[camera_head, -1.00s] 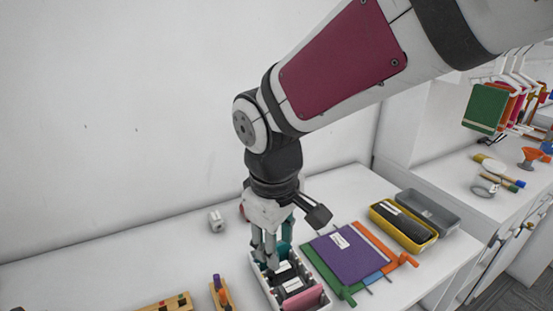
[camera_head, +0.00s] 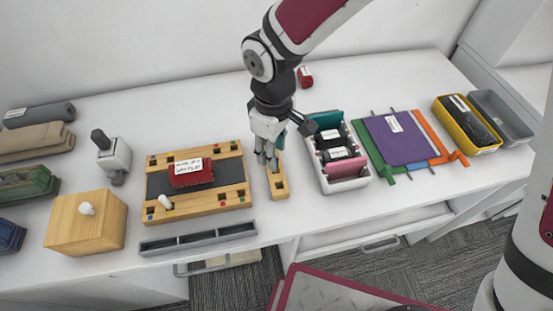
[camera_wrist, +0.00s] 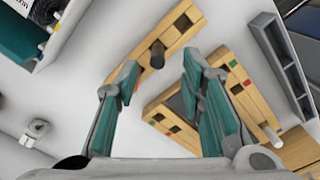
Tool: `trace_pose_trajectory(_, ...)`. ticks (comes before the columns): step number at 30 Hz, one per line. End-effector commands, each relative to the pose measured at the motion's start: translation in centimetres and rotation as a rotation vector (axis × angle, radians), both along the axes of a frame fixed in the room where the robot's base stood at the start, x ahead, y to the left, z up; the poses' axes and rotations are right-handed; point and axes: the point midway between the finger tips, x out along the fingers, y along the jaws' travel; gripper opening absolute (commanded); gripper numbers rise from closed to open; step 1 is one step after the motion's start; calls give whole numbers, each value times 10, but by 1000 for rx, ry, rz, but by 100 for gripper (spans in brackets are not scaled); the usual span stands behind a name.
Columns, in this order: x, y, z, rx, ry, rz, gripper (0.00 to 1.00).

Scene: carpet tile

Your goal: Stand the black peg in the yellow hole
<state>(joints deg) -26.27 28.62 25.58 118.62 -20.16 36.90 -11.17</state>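The black peg (camera_wrist: 157,55) stands upright in a small wooden rack (camera_wrist: 180,25) in the wrist view. The rack also shows in the head view (camera_head: 280,186), where my gripper covers its far end. My gripper (camera_wrist: 160,72) is open, its teal fingertips apart and empty, above the rack with the peg ahead of the gap. In the head view my gripper (camera_head: 266,163) hides the peg. The wooden board (camera_head: 215,204), left of the rack, has corner holes with small coloured marks. I cannot clearly make out the yellow one. A white peg (camera_head: 165,202) stands in its near-left corner.
A red labelled object (camera_head: 192,173) lies mid-board. A white box (camera_head: 326,184) with dark items stands right of the rack, beside a purple folder (camera_head: 398,139). A grey tray (camera_head: 198,239) lies in front of the board. A wooden box (camera_head: 86,222) stands left.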

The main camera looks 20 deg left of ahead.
Motion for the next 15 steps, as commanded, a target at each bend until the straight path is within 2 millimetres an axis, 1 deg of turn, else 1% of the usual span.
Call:
trace_pose_trajectory(5, 0, -1, -10, -1, 1, -1, 36)
trace_pose_trajectory(12, 0, -3, -42, -2, 4, -1, 36)
trace_pose_trajectory(15, 1, -3, -52, -2, 1, 0, 36)
